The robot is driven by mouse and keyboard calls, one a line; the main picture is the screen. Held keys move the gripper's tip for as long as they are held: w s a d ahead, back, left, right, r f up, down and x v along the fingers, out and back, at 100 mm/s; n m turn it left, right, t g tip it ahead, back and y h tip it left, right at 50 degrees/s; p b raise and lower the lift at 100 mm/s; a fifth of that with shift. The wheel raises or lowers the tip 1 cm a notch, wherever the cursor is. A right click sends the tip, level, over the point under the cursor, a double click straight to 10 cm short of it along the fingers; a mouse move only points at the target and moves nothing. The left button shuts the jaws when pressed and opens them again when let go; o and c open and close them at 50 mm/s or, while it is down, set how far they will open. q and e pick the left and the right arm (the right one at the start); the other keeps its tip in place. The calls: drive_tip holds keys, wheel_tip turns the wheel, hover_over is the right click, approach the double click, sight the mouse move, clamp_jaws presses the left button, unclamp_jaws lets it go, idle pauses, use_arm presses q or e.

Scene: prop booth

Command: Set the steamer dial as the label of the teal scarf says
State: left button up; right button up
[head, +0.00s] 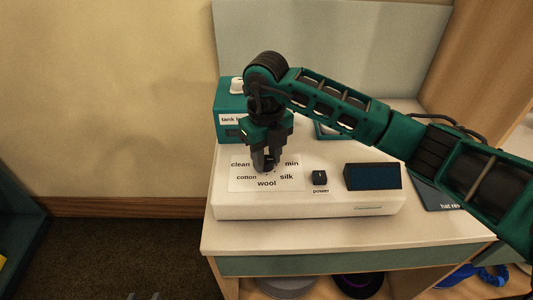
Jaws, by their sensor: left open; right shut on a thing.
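The white steamer (300,205) stands on the table, with a label plate (240,180) reading clean, min, cotton, silk and wool around its dial. My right gripper (266,165) points down over the middle of this plate and is shut on the dial. The fingers hide most of the dial, so I cannot tell its setting. Two grey tips at the bottom edge look like my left gripper (143,296), open, empty and well away from the steamer. I see no teal scarf and no scarf label.
A black power knob (320,177) and a dark display (373,177) are right of the dial. A teal tank box (229,127) with a white knob stands behind. A dark hat card (437,197) lies at the right. Blue cloth (488,276) and a dark round thing (360,285) are below the tabletop.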

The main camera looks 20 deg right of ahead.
sight(266, 160)
drive_tip(key=m, duration=0.3)
drive_tip(key=shift+r+m+p, duration=0.1)
drive_tip(key=shift+m+p, duration=0.2)
drive_tip(key=shift+p, duration=0.05)
drive_tip(key=shift+m+p, duration=0.4)
drive_tip(key=shift+m, duration=1.5)
drive_tip(key=o, duration=1)
drive_tip(key=shift+o, duration=0.2)
wheel_tip(266, 160, up, 13)
